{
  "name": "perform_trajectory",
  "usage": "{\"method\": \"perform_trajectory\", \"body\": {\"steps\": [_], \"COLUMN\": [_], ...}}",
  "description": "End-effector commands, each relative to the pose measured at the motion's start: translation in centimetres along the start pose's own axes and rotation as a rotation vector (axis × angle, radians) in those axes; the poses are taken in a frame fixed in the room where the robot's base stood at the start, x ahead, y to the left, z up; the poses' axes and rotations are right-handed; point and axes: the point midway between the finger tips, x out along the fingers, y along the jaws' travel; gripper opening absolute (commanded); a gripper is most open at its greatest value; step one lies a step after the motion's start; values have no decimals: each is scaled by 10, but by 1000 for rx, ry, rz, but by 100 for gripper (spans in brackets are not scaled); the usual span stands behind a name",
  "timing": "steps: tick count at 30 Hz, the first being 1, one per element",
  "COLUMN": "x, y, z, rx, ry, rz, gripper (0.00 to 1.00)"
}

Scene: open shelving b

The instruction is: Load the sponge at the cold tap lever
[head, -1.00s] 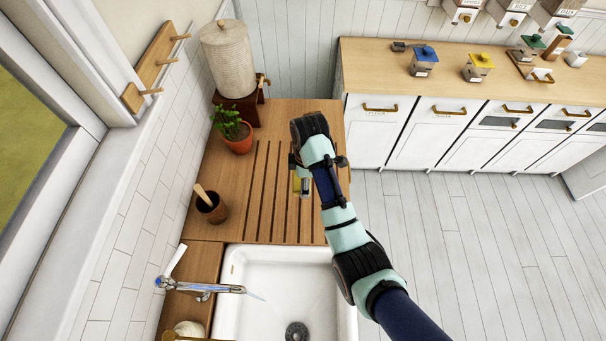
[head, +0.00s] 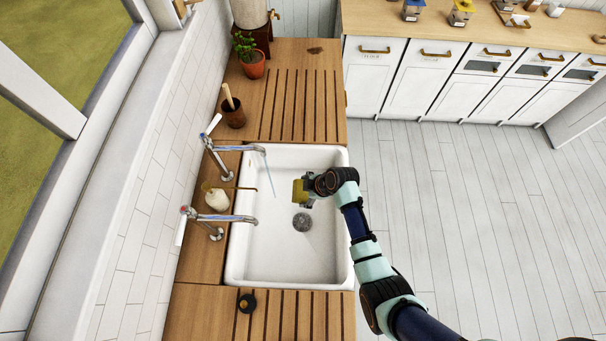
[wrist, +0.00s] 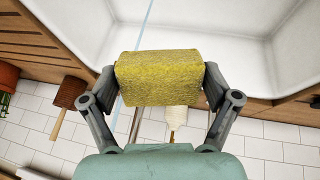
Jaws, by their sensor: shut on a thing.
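A yellow-green sponge (head: 299,193) is held in my gripper (head: 310,187) above the right part of the white sink (head: 252,262). In the wrist view the sponge (wrist: 160,78) sits between both fingers, its broad face toward the camera. Two chrome taps stand on the sink's left ledge. The far tap (head: 236,150) has a white lever (head: 214,124) and a thin blue stream at its spout. The near tap (head: 232,218) has a white lever (head: 181,231); no stream shows there.
A pale bottle (head: 217,199) stands between the taps. A brown pot with a wooden handle (head: 233,116) and a potted plant (head: 252,66) stand beyond the far tap. A small dark round object (head: 247,303) lies on the near drainboard. The sink's middle is open around its drain (head: 302,222).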

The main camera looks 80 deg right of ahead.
Motion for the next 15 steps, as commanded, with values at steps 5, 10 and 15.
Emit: {"method": "perform_trajectory", "body": {"steps": [5, 10, 15], "x": [7, 20, 34], "y": [2, 7, 14], "z": [-4, -16, -30], "rx": [-3, -4, -4], "ry": [0, -1, -1], "rz": [-2, -2, -2], "gripper": [59, 59, 59]}}
